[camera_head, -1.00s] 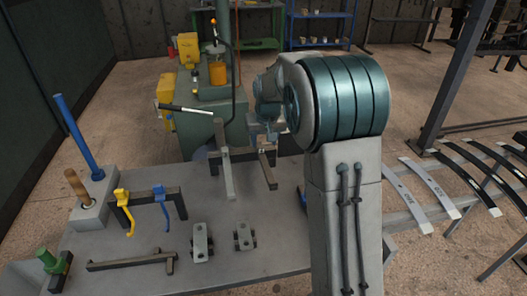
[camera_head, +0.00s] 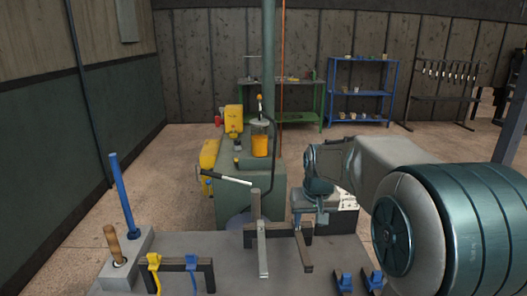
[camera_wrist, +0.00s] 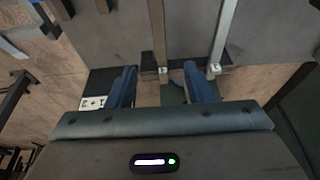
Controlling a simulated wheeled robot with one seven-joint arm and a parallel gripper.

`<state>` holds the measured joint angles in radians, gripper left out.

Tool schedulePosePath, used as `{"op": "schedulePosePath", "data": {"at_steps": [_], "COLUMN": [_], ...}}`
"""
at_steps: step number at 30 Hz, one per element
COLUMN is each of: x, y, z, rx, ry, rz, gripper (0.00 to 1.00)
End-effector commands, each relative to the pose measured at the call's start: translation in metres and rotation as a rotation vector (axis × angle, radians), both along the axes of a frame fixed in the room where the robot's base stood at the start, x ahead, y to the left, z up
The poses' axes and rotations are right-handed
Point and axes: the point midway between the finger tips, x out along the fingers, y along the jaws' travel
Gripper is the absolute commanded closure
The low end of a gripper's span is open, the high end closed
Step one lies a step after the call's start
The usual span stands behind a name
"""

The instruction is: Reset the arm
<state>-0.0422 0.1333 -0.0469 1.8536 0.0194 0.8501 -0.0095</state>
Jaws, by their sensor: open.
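My arm reaches in from the right of the head view, its large teal joint at the lower right. My gripper (camera_wrist: 163,87) shows in the wrist view with two blue fingers spread apart and nothing between them. In the head view the wrist hangs over the far edge of the grey bench (camera_head: 205,243), near the two-pronged metal stand (camera_head: 263,252); the fingertips are hard to make out there. In the wrist view the stand's two bars (camera_wrist: 158,38) lie beyond the fingers, and I see no contact.
A green machine (camera_head: 268,178) with yellow parts stands behind the bench. A blue-handled tool (camera_head: 123,195) and a wooden-handled one (camera_head: 113,240) stand upright at left. Green and blue shelves (camera_head: 358,93) stand at the back wall.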

Motion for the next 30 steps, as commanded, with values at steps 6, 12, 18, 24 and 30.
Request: {"op": "schedulePosePath", "data": {"at_steps": [6, 12, 18, 24, 30], "x": [-0.094, -0.175, -0.232, -0.253, -0.253], "y": [0.0, 0.0, 0.001, -0.001, -0.001], "z": [0.01, 0.0, -0.018, -0.027, -0.027], "rx": [0.005, 0.001, -0.005, -0.008, -0.008], "ry": [0.014, 0.03, 0.044, 0.05, 0.05], "rz": [-0.002, -0.004, -0.003, -0.005, -0.005], "gripper": [0.53, 0.53, 0.53, 0.53, 0.53]}}
